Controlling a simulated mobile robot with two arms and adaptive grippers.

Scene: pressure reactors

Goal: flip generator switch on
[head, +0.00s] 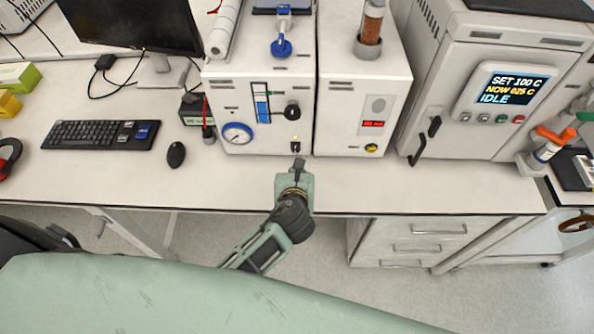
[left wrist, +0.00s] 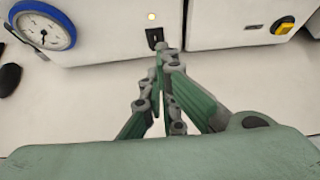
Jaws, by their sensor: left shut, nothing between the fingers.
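The generator is a white box (head: 262,141) with a blue-rimmed gauge, a blue level tube and a black knob on its front. A small black switch (head: 295,146) sits low at its right edge, under a small yellow light. In the left wrist view the switch (left wrist: 154,37) and the glowing light (left wrist: 151,16) show just above the fingertips. My left gripper (head: 298,164) is shut and empty, its tips right in front of the switch. It shows in the left wrist view too (left wrist: 166,47). I cannot tell whether they touch, nor the switch's position. My right gripper is not in view.
A second white box (head: 345,140) with a red display and yellow knob (left wrist: 285,26) stands right beside it. An oven-like unit (head: 455,130) reading IDLE stands further right. A keyboard (head: 100,135) and mouse (head: 176,154) lie left. The bench front strip is clear.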

